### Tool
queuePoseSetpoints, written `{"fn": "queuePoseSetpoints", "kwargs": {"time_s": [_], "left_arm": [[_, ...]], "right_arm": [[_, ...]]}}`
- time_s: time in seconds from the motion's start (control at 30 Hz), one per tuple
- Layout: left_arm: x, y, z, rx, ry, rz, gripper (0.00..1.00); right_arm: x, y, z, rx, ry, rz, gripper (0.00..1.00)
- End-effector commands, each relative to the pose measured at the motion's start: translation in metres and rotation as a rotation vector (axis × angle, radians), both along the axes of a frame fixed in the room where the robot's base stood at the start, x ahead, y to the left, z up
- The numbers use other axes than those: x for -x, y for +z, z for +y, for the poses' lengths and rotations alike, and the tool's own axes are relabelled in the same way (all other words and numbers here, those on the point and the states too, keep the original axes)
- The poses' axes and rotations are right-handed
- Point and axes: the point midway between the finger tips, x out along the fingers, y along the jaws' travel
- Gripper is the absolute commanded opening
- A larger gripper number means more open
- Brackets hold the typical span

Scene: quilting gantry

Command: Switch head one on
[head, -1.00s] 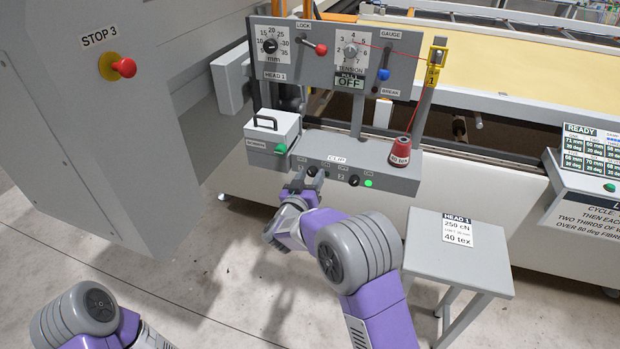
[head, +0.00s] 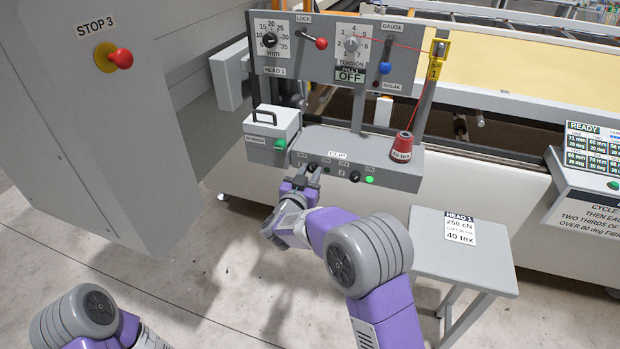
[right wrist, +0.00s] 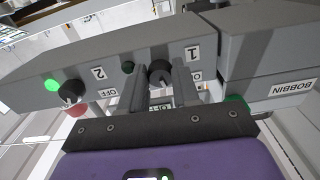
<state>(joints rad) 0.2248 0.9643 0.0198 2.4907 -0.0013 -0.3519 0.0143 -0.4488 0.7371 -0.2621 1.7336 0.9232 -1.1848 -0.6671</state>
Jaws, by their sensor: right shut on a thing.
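The switch knob numbered 1 (head: 311,168) is a small black knob on the front of the grey clip panel (head: 400,181). In the right wrist view, this knob (right wrist: 160,72) sits between the two fingers of my right gripper (right wrist: 160,88), near the labels 1, ON and OFF. The gripper, also in the head view (head: 308,180), is shut on the knob. The small lamp (right wrist: 128,67) beside it is dark. I cannot tell which way the knob points. The display (head: 350,76) under the tension dial reads OFF. My left gripper is out of view.
Knob 2 (head: 354,176) and its lit green lamp (head: 369,180) are to the right. The bobbin box (head: 271,135) is close by on the left. A red thread cone (head: 401,147) stands on the panel. A grey side table (head: 450,260) is at the lower right.

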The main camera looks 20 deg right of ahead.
Motion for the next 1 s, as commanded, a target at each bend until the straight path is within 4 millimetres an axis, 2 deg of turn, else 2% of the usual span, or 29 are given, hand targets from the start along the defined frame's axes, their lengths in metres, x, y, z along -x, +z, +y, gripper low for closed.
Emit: {"fn": "queuePoseSetpoints", "kwargs": {"time_s": [0.03, 0.5, 1.0], "left_arm": [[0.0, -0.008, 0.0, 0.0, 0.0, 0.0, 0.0], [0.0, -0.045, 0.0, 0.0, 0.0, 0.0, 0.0], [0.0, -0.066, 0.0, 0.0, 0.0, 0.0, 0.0]], "right_arm": [[0.0, -0.003, 0.0, -0.04, -0.001, -0.027, 0.0], [-0.001, -0.003, 0.001, -0.396, 0.0, -0.269, 0.0], [-0.001, -0.001, 0.002, -0.609, -0.001, -0.41, 0.0]]}}
